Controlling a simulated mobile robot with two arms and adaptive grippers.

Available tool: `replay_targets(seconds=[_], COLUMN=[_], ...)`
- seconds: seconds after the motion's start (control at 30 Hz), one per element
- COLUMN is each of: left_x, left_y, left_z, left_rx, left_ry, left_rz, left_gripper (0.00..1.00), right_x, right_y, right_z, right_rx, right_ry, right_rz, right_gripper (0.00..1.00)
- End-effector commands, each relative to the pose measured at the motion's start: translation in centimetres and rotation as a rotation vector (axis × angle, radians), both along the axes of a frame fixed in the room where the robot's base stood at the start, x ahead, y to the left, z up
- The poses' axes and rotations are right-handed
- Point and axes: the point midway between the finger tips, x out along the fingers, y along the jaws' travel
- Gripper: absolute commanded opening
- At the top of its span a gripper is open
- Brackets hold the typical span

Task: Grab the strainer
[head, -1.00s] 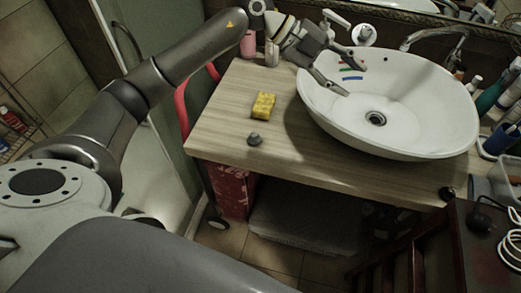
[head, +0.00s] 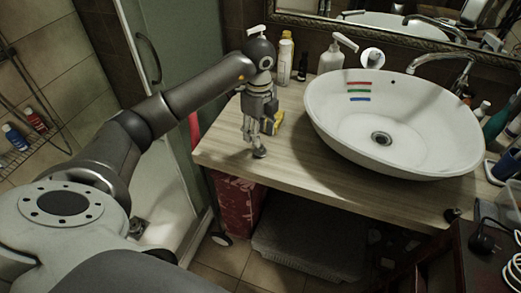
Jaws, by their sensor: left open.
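The strainer (head: 260,153), a small dark grey round piece, lies on the wooden counter near its front left edge. My left gripper (head: 257,142) points down right above it, with its fingers open. The fingertips are at or just over the strainer and hide part of it; I cannot tell whether they touch it. My right gripper is not in view.
A yellow sponge (head: 278,123) lies just behind my left gripper, partly hidden. The white basin (head: 335,128) with its drain stands to the right. Bottles (head: 285,58) and a soap dispenser (head: 336,55) stand at the back. The counter front between strainer and basin is clear.

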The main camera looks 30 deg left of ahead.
Motion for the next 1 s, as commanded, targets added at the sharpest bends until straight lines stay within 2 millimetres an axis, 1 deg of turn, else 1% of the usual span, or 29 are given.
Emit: replay_targets(seconds=[0.07,0.17,0.3,0.43,0.53,0.73,1.0], left_x=[0.0,0.0,0.1,0.2,0.2,0.3,0.2], left_y=[0.0,-0.1,-0.2,-0.1,-0.2,-0.2,-0.2], left_z=[-0.5,-1.3,-3.4,-5.1,-5.7,-5.7,-5.7], left_rx=[-0.001,-0.001,-0.002,-0.001,-0.002,-0.001,-0.001], left_ry=[0.001,0.003,0.005,0.002,-0.001,-0.001,-0.001], left_rz=[-0.001,-0.001,-0.002,-0.001,-0.002,-0.003,-0.003], left_gripper=[0.44,0.44,0.44,0.44,0.44,0.44,0.1], right_x=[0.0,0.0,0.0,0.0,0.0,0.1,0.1], right_y=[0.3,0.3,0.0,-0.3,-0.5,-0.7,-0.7], right_z=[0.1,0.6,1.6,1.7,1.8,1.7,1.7], right_rx=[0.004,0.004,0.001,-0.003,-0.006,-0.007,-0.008], right_ry=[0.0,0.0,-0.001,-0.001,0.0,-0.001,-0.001], right_rz=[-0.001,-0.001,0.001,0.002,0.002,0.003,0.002], right_gripper=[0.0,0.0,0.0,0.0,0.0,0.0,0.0])
